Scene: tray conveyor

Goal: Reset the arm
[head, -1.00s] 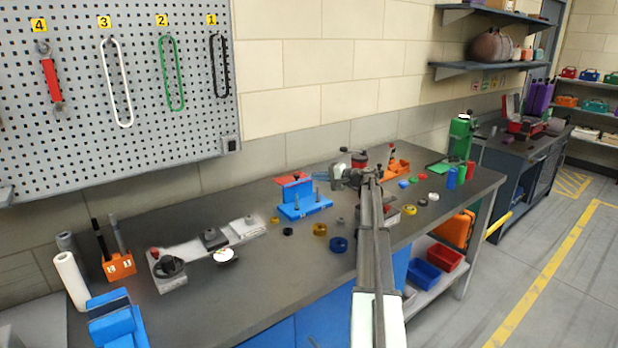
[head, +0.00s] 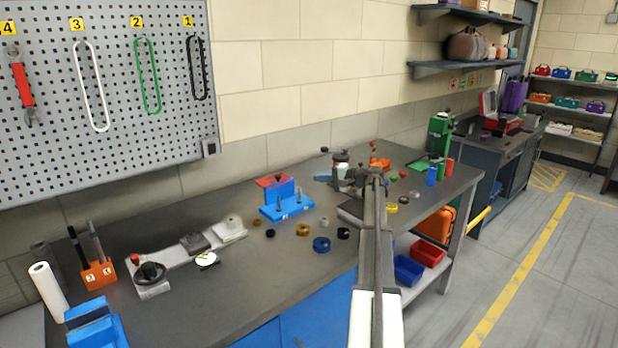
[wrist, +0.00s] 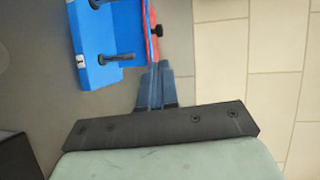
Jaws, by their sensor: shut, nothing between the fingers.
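My arm reaches out over the workbench (head: 215,285) from the bottom of the head view. My gripper (head: 319,177) is at its far end, small and partly crowded by the arm. In the wrist view my gripper's blue-grey fingers (wrist: 156,70) are together and empty. They are beside the blue fixture with upright pins (wrist: 105,45) and its red part (wrist: 152,35). I cannot tell the gap between them. The blue fixture (head: 285,207) stands left of my gripper in the head view.
Several small rings, including a blue one (head: 321,244), lie on the bench. A rail with a handwheel (head: 150,272) and an orange tool holder (head: 99,274) are at left. A green bottle-like object (head: 439,133) stands at right. A pegboard (head: 110,100) hangs behind.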

